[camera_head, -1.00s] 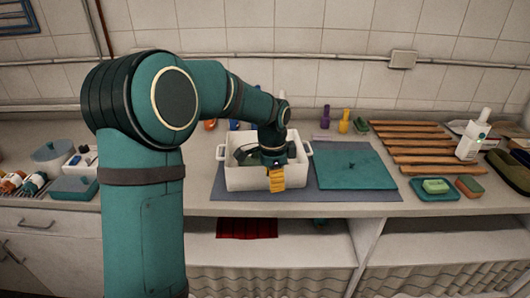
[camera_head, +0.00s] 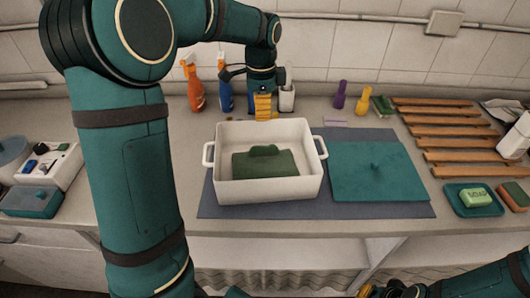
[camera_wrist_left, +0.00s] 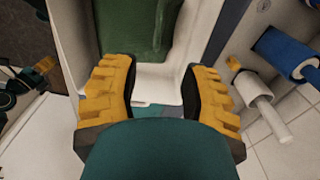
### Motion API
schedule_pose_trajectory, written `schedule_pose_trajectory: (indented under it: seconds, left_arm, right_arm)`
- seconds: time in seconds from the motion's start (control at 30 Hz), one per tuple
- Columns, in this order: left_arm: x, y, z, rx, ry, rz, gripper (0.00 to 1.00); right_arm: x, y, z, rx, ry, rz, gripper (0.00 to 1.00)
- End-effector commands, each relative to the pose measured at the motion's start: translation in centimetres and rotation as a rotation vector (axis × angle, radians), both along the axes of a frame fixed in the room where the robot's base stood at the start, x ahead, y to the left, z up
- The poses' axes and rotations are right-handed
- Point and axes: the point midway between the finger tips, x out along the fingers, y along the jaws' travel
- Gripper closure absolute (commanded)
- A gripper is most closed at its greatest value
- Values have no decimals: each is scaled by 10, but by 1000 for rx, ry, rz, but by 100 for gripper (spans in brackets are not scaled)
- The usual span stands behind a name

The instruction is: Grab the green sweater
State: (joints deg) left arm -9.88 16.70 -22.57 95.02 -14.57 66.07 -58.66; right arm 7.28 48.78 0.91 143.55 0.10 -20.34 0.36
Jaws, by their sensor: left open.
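The green sweater (camera_head: 265,164) lies folded inside the white rectangular tub (camera_head: 228,193), with a small raised lump on top. My left gripper (camera_head: 265,107) is behind the tub's far wall, apart from the sweater, and points down. In the left wrist view the left gripper (camera_wrist_left: 160,72) has its yellow fingers apart with no sweater between them. The sweater (camera_wrist_left: 135,25) shows there at the top, beyond the tub wall (camera_wrist_left: 160,82). Parts of my right arm show at the bottom right of the head view; the right gripper's fingers are too cut off to read.
The tub stands on a grey-blue mat (camera_head: 345,210) beside a teal lid (camera_head: 380,172). A wooden rack (camera_head: 450,130) lies at right.

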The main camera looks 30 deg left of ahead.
Motion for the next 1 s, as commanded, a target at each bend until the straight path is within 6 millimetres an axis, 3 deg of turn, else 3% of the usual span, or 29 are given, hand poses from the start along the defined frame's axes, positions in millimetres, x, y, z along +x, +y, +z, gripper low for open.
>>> schedule_pose_trajectory:
  seconds: [0.17,0.5,0.77,1.0]
  left_arm:
    - [0,0,-16,0,1,-1,55]
    - [0,-1,-76,0,2,-2,55]
    - [0,-2,-93,1,2,-1,55]
    - [1,-5,-128,1,3,-1,55]
  right_arm:
    - [-1,0,-5,0,3,1,100]
    - [-5,0,-17,2,11,7,100]
    - [-5,1,-21,2,11,9,100]
    - [-3,0,-32,1,7,8,100]
